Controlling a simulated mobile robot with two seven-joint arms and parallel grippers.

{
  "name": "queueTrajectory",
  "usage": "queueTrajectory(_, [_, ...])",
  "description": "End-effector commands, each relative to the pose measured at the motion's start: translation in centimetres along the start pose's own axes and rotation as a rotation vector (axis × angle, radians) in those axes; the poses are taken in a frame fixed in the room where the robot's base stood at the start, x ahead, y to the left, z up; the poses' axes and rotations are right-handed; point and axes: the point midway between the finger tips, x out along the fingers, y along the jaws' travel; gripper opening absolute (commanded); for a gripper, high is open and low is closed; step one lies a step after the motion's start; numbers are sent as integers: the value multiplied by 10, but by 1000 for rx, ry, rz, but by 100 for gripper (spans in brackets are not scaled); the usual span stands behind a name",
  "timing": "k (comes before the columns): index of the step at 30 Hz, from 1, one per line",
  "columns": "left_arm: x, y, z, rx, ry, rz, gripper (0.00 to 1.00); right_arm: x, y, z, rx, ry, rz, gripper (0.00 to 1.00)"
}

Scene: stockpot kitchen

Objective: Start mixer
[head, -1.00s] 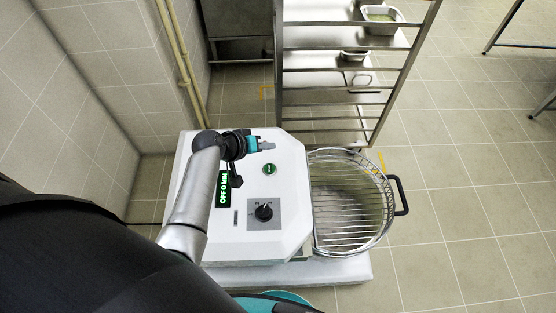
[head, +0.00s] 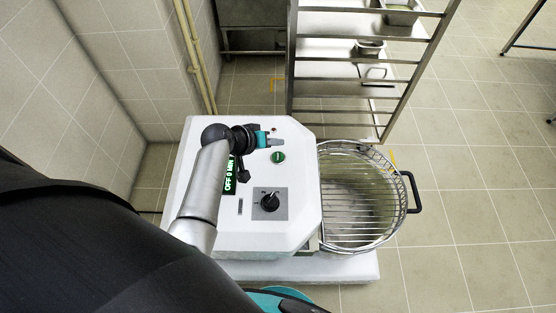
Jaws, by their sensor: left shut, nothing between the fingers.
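The white mixer (head: 295,222) stands in the middle of the head view, with a wire guard over its round metal bowl (head: 355,215) on the right. On its top are a round green button (head: 278,157), a small red spot (head: 275,129), a black dial (head: 269,201) on a grey plate and a green-lit display (head: 230,178) showing "OFF 0 MIN", partly covered by my arm. My left gripper (head: 276,141) is shut and empty above the panel, close to the red spot and just up from the green button. I cannot tell whether it touches the surface. My right gripper is not in view.
A metal rack (head: 345,70) with trays stands just behind the mixer. A tiled wall (head: 110,60) and yellowish pipes (head: 193,60) are on the left. The tiled floor to the right (head: 470,200) is clear. The bowl's black handle (head: 415,192) sticks out to the right.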

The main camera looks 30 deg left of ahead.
Motion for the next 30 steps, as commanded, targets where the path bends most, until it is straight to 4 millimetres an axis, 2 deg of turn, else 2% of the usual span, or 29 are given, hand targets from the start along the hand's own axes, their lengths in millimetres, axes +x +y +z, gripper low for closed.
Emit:
queueTrajectory(1, [7,-5,5,0,1,1,0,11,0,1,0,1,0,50])
queueTrajectory(3, [12,-8,8,0,1,0,0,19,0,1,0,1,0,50])
queueTrajectory(10, [28,-20,20,1,-1,1,0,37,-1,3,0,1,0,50])
queueTrajectory(30, [30,-22,22,1,0,1,0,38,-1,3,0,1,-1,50])
